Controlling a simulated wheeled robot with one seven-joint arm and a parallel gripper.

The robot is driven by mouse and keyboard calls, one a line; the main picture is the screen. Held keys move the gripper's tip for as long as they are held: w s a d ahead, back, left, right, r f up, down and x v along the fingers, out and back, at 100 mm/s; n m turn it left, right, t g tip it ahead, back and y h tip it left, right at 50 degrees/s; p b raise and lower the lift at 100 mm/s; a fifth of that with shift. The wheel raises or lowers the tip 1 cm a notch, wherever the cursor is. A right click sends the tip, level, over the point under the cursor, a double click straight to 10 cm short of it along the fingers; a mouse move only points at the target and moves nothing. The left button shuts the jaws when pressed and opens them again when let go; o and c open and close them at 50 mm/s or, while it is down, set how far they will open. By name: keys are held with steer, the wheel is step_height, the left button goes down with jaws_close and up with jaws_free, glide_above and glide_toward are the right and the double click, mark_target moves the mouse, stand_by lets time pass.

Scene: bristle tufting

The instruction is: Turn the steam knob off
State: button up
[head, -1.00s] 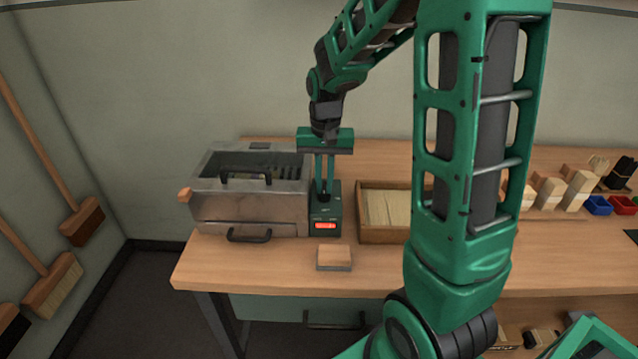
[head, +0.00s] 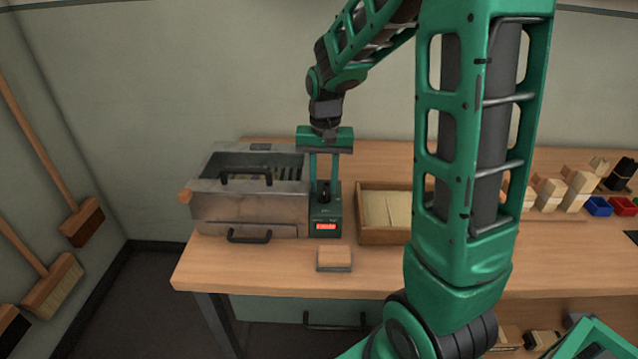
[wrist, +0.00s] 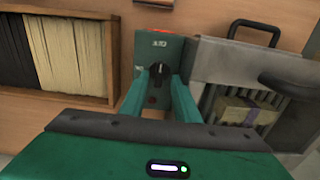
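The steam knob (head: 324,192) is a small black knob on top of a green control box (head: 334,212) with a lit red display; its digits are too small to read. In the wrist view the knob (wrist: 158,70) shows between the fingertips, its grip pointing roughly up and down the picture. My gripper (head: 324,180) reaches straight down over the box, one green finger on each side of the knob. The fingers are spread, with gaps beside the knob in the wrist view (wrist: 159,80). The metal steam box (head: 250,208) stands just left of the control box.
A wooden tray (head: 382,236) of pale and dark bristles stands close to the right of the control box. A small wood-topped block (head: 334,257) lies in front. The steam box's black handle (head: 246,178) sticks up near my gripper. Wooden blocks and coloured bins (head: 598,206) are far right.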

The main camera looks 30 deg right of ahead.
mark_target(323, 187)
step_height(323, 187, up, 10)
steer(key=shift+r, duration=0.15)
stand_by(0.3)
steer(key=shift+w, duration=0.1)
steer(key=s+d+f, duration=0.1)
steer(key=s+f, duration=0.1)
steer(key=s, duration=1.1)
steer(key=s+d+f, duration=0.2)
steer(key=s, duration=1.1)
steer(key=shift+d+f+n, duration=0.2)
steer(key=shift+f+n, duration=0.1)
steer(key=shift+f, duration=0.1)
steer(key=shift+w+f, duration=0.25)
steer(key=shift+w, duration=0.35)
